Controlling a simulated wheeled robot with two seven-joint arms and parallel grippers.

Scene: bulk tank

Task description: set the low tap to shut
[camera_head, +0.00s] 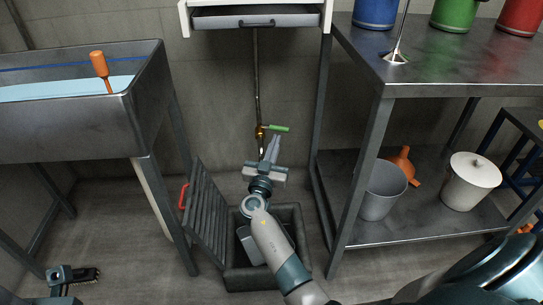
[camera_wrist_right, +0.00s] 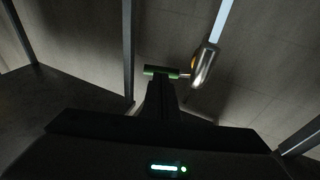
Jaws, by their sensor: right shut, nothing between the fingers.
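The low tap (camera_head: 260,132) is a brass body on a thin vertical pipe, with a green lever handle (camera_head: 279,128) sticking out to the right, across the pipe. In the right wrist view the green handle (camera_wrist_right: 158,71) points left from the shiny tap body (camera_wrist_right: 204,66). My right gripper (camera_head: 271,146) is shut and empty, its fingertips just below the handle. In the wrist view the fingers (camera_wrist_right: 160,88) end at the handle's edge; I cannot tell if they touch.
An open floor pit (camera_head: 290,216) with a raised slatted grate (camera_head: 205,212) lies under my right arm. A steel basin (camera_head: 70,130) stands left; a steel bench (camera_head: 440,62) with a lower shelf holding a grey bucket (camera_head: 380,193) and white pail (camera_head: 470,182) stands right.

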